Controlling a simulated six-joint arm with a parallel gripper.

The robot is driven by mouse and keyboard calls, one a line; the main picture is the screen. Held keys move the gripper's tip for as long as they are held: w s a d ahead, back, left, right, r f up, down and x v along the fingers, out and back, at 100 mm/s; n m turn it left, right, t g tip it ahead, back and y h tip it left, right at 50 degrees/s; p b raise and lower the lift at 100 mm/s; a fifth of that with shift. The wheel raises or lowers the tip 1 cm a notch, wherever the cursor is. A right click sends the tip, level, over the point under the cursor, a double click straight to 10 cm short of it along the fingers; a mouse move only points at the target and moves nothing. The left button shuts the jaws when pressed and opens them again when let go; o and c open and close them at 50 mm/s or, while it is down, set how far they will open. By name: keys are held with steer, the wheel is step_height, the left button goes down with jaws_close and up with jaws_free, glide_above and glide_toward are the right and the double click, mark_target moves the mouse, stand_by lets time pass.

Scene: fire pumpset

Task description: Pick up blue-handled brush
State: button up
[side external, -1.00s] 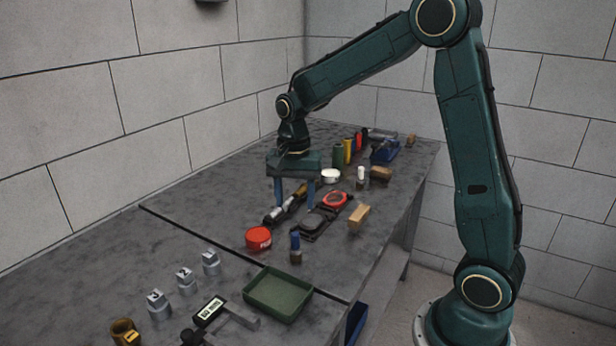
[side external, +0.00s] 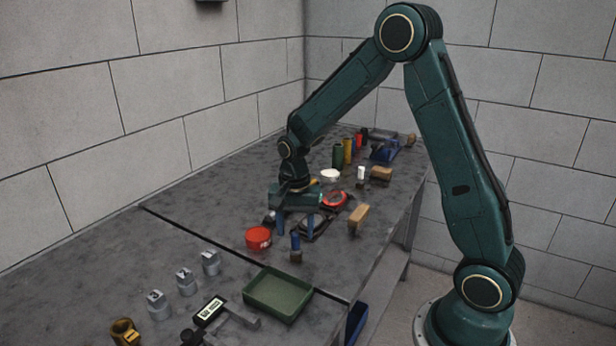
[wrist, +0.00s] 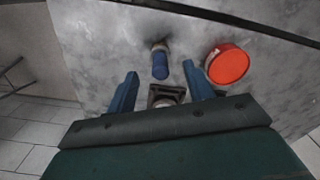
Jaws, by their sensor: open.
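The blue-handled brush (side external: 295,247) stands on the grey bench with its blue handle up and brownish head down, just in front of my gripper in the side view. In the wrist view the brush (wrist: 160,66) shows ahead of the gap between the fingers, roughly centred. My gripper (side external: 295,228) is open, pointing down, low over the bench. In the wrist view my gripper (wrist: 161,80) has its two blue fingers apart with nothing held between them.
A red round tin (side external: 258,238) sits left of the brush; it is near the right finger in the wrist view (wrist: 228,66). A dark device lies under the gripper (wrist: 166,94). A wooden block (side external: 358,219) is to the right. A green tray (side external: 278,294) lies in front.

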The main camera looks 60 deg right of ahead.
mark_target(296, 248)
steer(key=shift+f, duration=2.4)
steer(key=c, duration=1.1)
